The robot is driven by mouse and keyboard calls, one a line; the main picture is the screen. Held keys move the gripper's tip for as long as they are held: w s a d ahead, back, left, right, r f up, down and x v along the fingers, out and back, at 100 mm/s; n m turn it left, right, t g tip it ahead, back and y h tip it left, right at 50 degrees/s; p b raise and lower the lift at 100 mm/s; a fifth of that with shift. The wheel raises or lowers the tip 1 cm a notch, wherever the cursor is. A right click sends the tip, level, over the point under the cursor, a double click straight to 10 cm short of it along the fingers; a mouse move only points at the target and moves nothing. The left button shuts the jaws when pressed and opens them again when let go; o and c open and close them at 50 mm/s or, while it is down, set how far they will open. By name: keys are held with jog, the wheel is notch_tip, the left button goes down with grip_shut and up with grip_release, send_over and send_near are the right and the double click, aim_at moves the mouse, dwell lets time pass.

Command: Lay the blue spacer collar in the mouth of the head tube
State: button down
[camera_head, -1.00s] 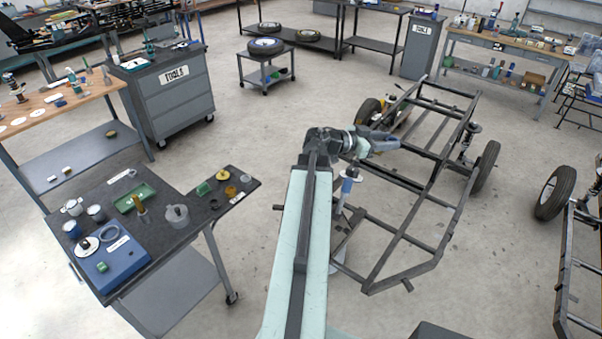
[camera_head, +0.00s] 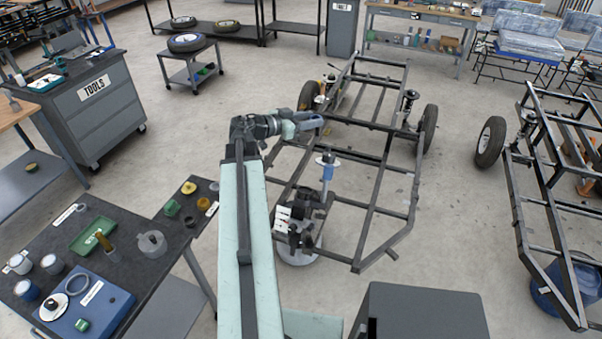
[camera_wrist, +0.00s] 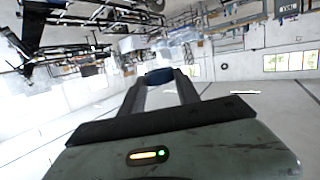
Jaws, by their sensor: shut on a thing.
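My gripper (camera_head: 313,121) is raised above the bare car frame, its jaws pointing right in the head view. In the wrist view its two fingers are closed around a dark blue piece (camera_wrist: 158,76), which looks like the blue spacer collar; the collar is not clear in the head view. Below the gripper stands an upright post with a pale disc and a blue section (camera_head: 327,173), perhaps the head tube. I cannot make out its mouth. The held piece is apart from the post.
The car frame (camera_head: 365,205) spreads right of my arm. A dark clamp-like fixture (camera_head: 295,225) stands below the post. A dark bench (camera_head: 150,275) with a green tray (camera_head: 92,236), a blue box (camera_head: 90,305) and small parts is at left. Open floor lies beyond.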

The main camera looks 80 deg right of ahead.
aim_at(302, 191)
jog(key=f+y+b, duration=0.1)
jog(key=f+b, duration=0.4)
jog(key=f, duration=0.3)
jog(key=w+d+f+n+t+b, duration=0.1)
jog(key=f+b, duration=0.5)
jog(key=f, duration=0.2)
jog(key=w+d+f+n+t+y+b, duration=0.1)
jog(key=f+b, duration=0.4)
jog(key=f, duration=0.4)
jog(key=shift+f+y, duration=0.1)
jog(key=shift+y, duration=0.2)
jog(key=shift+a, duration=0.1)
jog(key=f+b, duration=0.1)
jog(key=b, duration=0.1)
jog(key=a+f+b, duration=0.1)
jog(key=f+b, duration=0.1)
jog(key=a+f+b, duration=0.1)
jog(key=f, duration=0.1)
jog(key=shift+w+a+f+b, duration=0.2)
jog(key=shift+f+b, duration=0.05)
jog(key=shift+b, duration=0.15)
jog(key=c, duration=0.8)
grip_release()
jog(key=shift+r, duration=0.1)
jog(key=p+v, duration=0.4)
jog(key=v, duration=0.3)
jog(key=shift+w+a+r, duration=0.2)
jog(key=shift+a, duration=0.05)
